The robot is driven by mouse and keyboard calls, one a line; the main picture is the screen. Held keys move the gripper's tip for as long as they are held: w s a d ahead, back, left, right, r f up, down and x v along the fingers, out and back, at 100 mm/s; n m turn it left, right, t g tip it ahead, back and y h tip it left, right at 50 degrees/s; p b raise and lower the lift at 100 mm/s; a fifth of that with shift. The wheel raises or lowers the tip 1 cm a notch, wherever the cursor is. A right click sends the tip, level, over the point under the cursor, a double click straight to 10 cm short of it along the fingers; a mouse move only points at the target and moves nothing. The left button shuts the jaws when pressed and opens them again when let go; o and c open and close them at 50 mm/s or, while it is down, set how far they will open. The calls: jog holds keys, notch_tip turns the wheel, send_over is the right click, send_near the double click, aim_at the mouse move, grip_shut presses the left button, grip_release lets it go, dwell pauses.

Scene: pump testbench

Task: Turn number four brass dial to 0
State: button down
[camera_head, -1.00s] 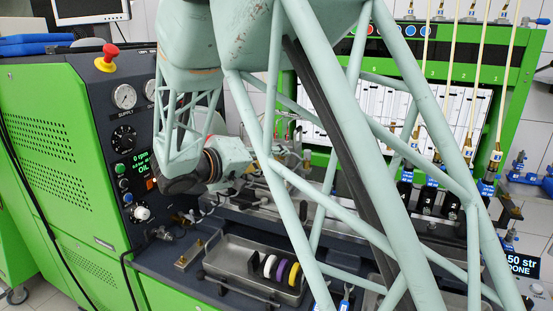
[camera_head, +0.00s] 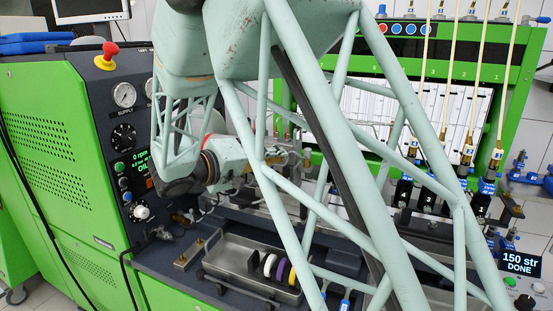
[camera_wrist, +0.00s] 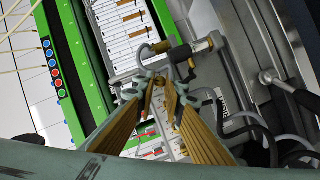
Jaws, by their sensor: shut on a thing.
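In the wrist view my gripper (camera_wrist: 160,82) has its two long brass-coloured fingers closing together at the tips. They are shut on a small brass piece (camera_wrist: 159,77), which looks like a brass dial. Its number and any scale marks cannot be read, and the fingertips hide most of it. In the head view my gripper (camera_head: 284,160) is partly hidden behind my own arm's struts, beside the bench's metal fixtures. The dial cannot be made out there.
A green panel with white scales (camera_head: 372,105) stands behind my arm. Injectors with brass fittings (camera_head: 468,152) hang at the right. A metal tray with coloured rings (camera_head: 250,262) lies in front. The display (camera_head: 519,262) reads "150 str DONE".

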jog(key=shift+f+n+t+h+b, duration=0.15)
jog(key=shift+n+t+h, duration=0.15)
jog(key=shift+n, duration=0.75)
jog(key=shift+f+n+t+h+b, duration=0.15)
jog(key=shift+n+h, duration=0.3)
jog(key=shift+n, duration=0.55)
jog(key=shift+f+n+t+h+b, duration=0.1)
jog(key=shift+n+t+h+b, duration=0.2)
jog(key=shift+n, duration=0.75)
jog(key=c, duration=2.7)
grip_release()
jog(key=shift+a, duration=0.15)
jog(key=shift+v, duration=5.9)
